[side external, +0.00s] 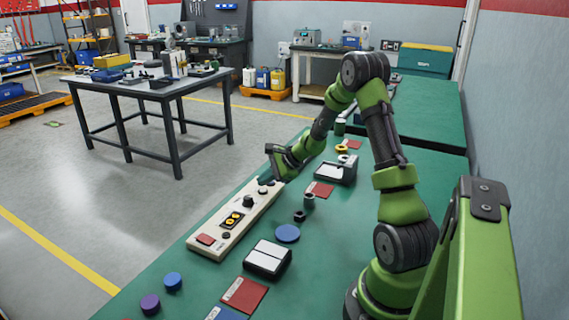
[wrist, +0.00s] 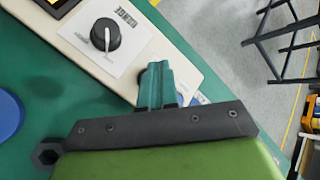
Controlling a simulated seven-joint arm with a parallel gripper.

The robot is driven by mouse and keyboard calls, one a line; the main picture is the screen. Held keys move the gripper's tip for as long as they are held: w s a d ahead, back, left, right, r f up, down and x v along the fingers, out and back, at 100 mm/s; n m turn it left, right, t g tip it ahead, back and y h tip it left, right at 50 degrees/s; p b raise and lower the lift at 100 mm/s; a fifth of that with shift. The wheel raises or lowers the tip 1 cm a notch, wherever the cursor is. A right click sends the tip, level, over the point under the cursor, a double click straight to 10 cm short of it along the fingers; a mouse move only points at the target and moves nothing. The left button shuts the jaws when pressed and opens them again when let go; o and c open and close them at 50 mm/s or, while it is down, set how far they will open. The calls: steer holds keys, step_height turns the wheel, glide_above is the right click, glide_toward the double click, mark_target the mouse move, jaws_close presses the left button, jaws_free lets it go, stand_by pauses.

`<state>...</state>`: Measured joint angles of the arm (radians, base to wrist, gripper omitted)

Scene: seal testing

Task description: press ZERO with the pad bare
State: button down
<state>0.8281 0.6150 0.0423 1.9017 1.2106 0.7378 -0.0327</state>
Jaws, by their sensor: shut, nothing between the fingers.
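A long cream control panel (side external: 235,217) lies along the green bench's left edge, with a red button (side external: 206,239), a yellow-framed part and a dark knob (side external: 249,201). The wrist view shows the knob (wrist: 105,35) with its white pointer. My gripper (side external: 268,180) is over the panel's far end. In the wrist view its teal fingers (wrist: 156,78) are shut and empty, covering part of a dark round thing on the panel; contact cannot be told. No ZERO label is legible.
A blue disc (side external: 288,233) lies right of the panel, with small dark cylinders (side external: 309,201) beyond it. Red cards (side external: 244,294), a blue knob-like piece (side external: 173,281) and a purple one (side external: 150,303) are near the front. Bare green bench lies between them.

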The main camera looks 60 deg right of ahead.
mark_target(266, 191)
steer(key=shift+f, duration=0.15)
stand_by(0.6)
steer(key=shift+f, duration=0.3)
steer(key=shift+f, duration=0.35)
stand_by(0.6)
steer(key=shift+r, duration=0.8)
steer(key=shift+r, duration=2.5)
